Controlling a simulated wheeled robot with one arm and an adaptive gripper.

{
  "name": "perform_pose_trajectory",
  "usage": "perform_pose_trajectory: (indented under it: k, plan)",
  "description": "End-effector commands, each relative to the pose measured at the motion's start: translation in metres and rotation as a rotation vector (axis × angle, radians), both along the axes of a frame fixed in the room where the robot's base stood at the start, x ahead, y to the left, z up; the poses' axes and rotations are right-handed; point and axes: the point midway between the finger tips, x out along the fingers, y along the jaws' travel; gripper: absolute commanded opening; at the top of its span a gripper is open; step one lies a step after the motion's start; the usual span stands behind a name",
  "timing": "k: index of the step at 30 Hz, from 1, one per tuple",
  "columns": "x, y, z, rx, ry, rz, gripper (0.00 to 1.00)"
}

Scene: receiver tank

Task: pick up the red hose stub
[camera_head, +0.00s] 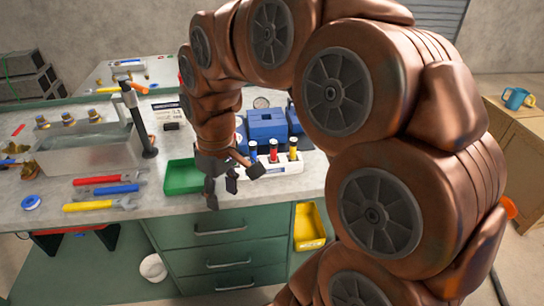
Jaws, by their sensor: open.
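The red hose stub (273,154) stands upright in a white holder (278,168) near the front edge of the grey worktop. A blue stub (253,151) stands to its left and a yellow stub (293,152) to its right. My gripper (230,186) is open and empty, with its fingers pointing down. I cannot tell how far the fingers are from the holder.
The green tray (180,178) lies left of my gripper. A blue box-shaped unit (267,125) stands behind the stubs. A yellow bin (309,228) sits below the front edge. My arm hides the right side.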

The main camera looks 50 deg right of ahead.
Motion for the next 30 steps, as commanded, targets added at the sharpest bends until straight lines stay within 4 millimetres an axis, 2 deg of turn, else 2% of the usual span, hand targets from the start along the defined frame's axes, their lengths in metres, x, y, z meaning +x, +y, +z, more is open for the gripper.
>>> perform_pose_trajectory:
  k: [1,3,6,10,15,18,21,30]
  plan:
    - [0.017,-0.018,-0.001,0.007,-0.019,0.000,0.49]
    - [0.037,-0.045,-0.001,0.011,-0.046,0.006,0.49]
    - [0.059,-0.090,-0.002,0.012,-0.084,0.006,0.49]
    - [0.076,-0.151,-0.007,0.001,-0.122,-0.008,0.49]
    - [0.080,-0.215,-0.015,-0.017,-0.151,-0.032,0.49]
    - [0.078,-0.235,-0.018,-0.026,-0.156,-0.040,0.49]
    - [0.077,-0.245,-0.020,-0.030,-0.161,-0.045,0.49]
    - [0.081,-0.247,-0.043,-0.030,-0.160,-0.045,0.49]
